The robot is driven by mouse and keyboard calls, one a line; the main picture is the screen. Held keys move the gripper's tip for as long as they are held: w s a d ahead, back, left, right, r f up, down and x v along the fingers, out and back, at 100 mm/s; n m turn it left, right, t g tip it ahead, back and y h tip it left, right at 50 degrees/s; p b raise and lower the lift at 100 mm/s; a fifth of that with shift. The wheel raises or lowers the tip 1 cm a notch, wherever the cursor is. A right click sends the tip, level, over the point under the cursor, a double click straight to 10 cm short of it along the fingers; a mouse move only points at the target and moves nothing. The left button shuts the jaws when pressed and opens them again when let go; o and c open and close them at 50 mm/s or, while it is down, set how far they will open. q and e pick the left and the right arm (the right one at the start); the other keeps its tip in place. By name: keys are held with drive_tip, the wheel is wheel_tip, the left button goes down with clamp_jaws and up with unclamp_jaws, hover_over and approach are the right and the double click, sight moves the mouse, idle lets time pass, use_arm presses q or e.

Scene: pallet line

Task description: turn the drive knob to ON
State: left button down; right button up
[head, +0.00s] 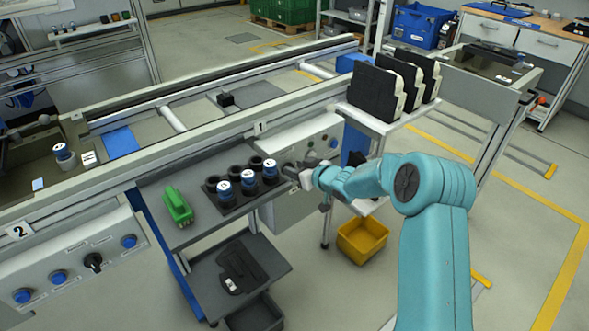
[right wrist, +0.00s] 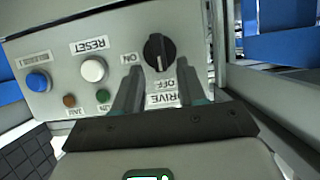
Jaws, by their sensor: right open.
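The drive knob (right wrist: 159,52) is round and black on a light grey control panel (right wrist: 60,60), which appears upside down in the right wrist view. Its white mark points down in the picture, toward the OFF label (right wrist: 163,84); the ON label (right wrist: 130,58) is to its left. My right gripper (right wrist: 157,75) is open and empty, its two fingers pointing at the panel on either side below the knob. Contact with the knob does not show. In the head view my right gripper (head: 303,177) is at the panel under sign 1, small and partly unclear. My left gripper is not in view.
The panel also has a white RESET button (right wrist: 93,69), a blue button (right wrist: 38,81) and small lamps. In the head view a shelf (head: 220,218) with a black cup holder and green item is left of the gripper. A yellow bin (head: 362,240) stands below.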

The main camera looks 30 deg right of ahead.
drive_tip(key=shift+w+a+f, duration=0.1)
drive_tip(key=shift+w+f, duration=0.15)
drive_tip(key=shift+w, duration=0.25)
